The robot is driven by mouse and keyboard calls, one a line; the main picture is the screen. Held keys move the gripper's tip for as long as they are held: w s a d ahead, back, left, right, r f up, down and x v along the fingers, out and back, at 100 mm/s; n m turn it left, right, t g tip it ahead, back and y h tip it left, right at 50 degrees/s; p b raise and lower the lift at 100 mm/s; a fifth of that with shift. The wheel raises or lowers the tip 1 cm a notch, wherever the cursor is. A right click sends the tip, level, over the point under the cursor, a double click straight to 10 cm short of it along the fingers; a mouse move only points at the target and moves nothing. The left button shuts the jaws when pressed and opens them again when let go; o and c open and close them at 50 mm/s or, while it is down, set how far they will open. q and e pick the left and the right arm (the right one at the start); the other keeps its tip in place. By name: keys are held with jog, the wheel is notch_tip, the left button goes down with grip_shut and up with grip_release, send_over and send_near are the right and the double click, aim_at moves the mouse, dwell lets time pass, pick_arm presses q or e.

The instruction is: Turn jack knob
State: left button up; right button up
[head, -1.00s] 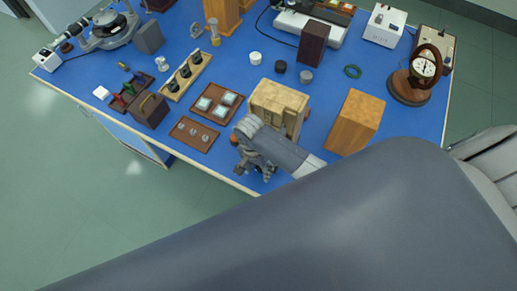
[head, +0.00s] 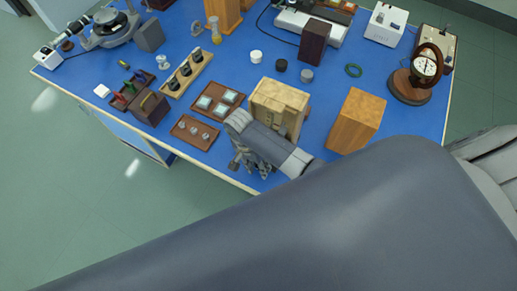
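My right gripper (head: 250,166) is at the front edge of the blue bench (head: 100,84), in front of a pale wooden box (head: 281,93). Its fingers point down and are partly covered by its own wrist, so I cannot tell their opening or whether they touch anything. I cannot make out the jack or its knob; the gripper and my forearm cover that part of the bench. My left gripper is not in view.
A brown tray with small weights (head: 195,132) lies close left of the gripper. An orange wooden block (head: 357,120) stands to the right. Open floor is at left.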

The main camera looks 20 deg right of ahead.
jog(key=shift+o, duration=0.6)
jog(key=v, duration=0.7)
jog(key=shift+r, duration=0.3)
